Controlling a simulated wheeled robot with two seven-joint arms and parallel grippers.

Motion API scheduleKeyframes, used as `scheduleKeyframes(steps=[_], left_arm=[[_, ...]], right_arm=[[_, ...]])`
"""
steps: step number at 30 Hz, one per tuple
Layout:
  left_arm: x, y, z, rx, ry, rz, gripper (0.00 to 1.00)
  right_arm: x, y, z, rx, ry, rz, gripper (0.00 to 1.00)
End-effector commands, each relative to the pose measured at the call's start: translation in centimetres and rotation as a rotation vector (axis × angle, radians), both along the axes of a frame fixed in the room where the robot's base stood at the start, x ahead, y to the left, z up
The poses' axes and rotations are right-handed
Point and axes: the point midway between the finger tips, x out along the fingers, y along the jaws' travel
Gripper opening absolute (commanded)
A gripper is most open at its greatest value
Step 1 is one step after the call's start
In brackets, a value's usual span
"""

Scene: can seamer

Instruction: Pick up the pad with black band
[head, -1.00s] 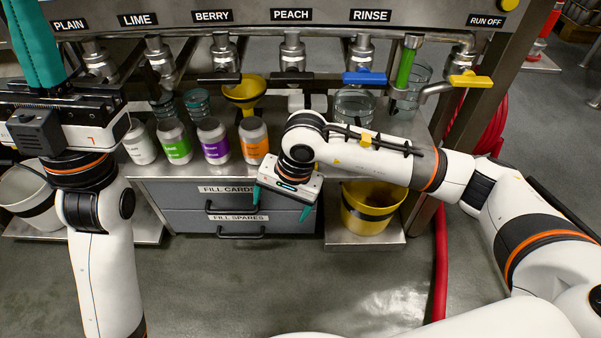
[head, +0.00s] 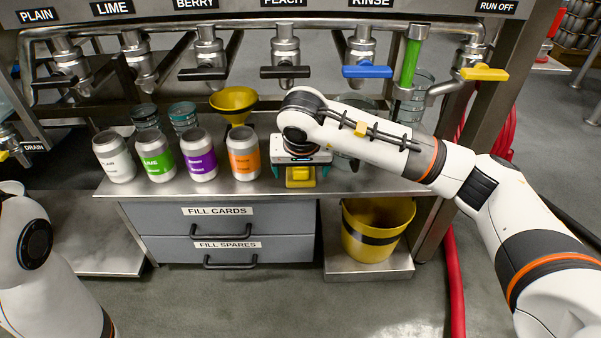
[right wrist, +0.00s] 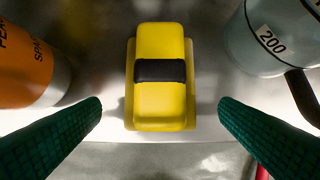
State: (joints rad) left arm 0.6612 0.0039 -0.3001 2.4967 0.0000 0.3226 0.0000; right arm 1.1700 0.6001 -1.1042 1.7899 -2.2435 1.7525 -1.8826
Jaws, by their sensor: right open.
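The yellow pad with a black band (right wrist: 160,72) lies on the metal counter in the right wrist view, its length running away from the camera. In the head view its yellow end (head: 300,177) shows below my right gripper (head: 302,168), and the rest is hidden. In the right wrist view, the green fingers of my right gripper (right wrist: 160,105) are open, one on each side of the pad's near end, with gaps between them and the pad. Nothing is held. My left gripper is out of view; only part of my left arm shows at lower left.
An orange-labelled can (right wrist: 30,62) stands left of the pad, and a grey measuring jug (right wrist: 270,40) stands right of it. More cans and a yellow funnel (head: 233,99) stand on the counter (head: 215,186). A yellow bucket (head: 376,226) stands lower right. Taps hang above.

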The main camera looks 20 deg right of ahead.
Motion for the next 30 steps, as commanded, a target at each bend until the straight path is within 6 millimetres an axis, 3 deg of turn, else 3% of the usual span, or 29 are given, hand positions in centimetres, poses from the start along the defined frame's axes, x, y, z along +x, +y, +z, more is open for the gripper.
scheduleKeyframes(steps=[5,9,17,18,27,30], left_arm=[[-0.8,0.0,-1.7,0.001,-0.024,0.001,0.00],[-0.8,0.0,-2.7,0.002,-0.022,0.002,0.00],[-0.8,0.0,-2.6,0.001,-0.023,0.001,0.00],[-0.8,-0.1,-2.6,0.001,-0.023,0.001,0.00],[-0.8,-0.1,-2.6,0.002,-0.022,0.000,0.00],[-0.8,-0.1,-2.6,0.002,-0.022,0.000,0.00]], right_arm=[[3.2,-0.9,-0.6,0.003,-0.001,-0.004,0.85],[3.4,-0.9,-1.3,0.001,0.001,0.000,0.85],[3.4,-1.0,-1.2,0.000,0.001,0.000,0.85],[3.4,-1.0,-1.2,0.000,0.001,0.000,0.83],[3.4,-1.0,-1.2,0.000,0.001,0.000,0.36],[3.4,-1.0,-1.2,0.001,0.001,-0.001,0.36]])
